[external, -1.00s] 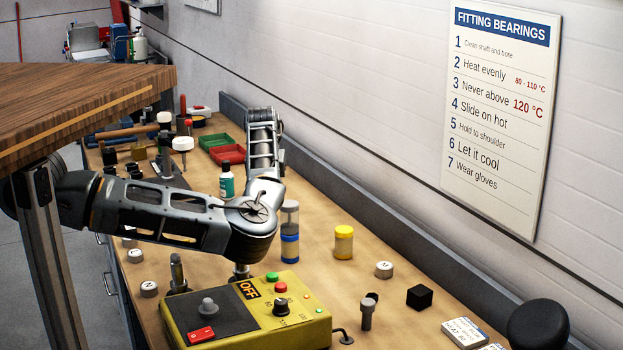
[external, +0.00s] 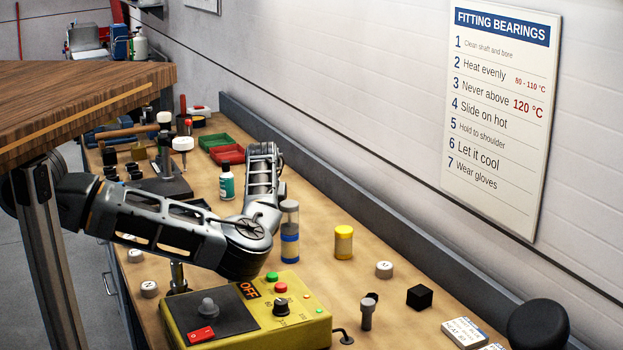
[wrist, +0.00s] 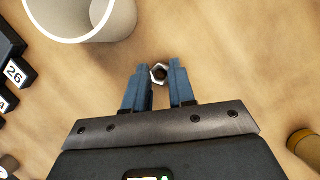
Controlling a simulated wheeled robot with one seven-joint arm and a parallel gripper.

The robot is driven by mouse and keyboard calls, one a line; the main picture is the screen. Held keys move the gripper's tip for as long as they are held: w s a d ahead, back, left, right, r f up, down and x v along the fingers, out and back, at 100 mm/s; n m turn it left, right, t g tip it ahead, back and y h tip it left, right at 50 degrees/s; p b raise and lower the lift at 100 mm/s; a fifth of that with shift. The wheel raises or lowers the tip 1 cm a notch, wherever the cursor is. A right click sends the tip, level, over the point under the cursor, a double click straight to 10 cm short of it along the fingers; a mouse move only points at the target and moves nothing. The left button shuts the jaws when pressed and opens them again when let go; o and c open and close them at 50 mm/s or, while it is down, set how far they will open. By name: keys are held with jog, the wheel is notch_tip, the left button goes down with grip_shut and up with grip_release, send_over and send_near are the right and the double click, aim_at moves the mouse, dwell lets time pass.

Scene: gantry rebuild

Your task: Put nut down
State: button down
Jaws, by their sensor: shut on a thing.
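In the wrist view a small metal hex nut (wrist: 154,72) is between the tips of my gripper's two blue fingers (wrist: 160,74). The fingers are shut on it, and bare wooden bench top lies beneath. I cannot tell whether the nut touches the bench. In the external view my arm reaches over the bench (external: 385,325), but my gripper and the nut cannot be made out there.
A white open cup (wrist: 62,38) is close to the upper left of my fingers. Black numbered blocks (wrist: 13,72) line the left edge, and a brown cylinder (wrist: 306,145) is at right. A yellow control box (external: 312,322) stands at the bench front.

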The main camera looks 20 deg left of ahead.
jog(key=c, duration=0.9)
grip_release()
jog(key=shift+c, duration=0.2)
jog(key=shift+r, duration=0.2)
jog(key=v, duration=1.1)
jog(key=shift+s+r, duration=0.2)
jog(key=shift+r, duration=0.2)
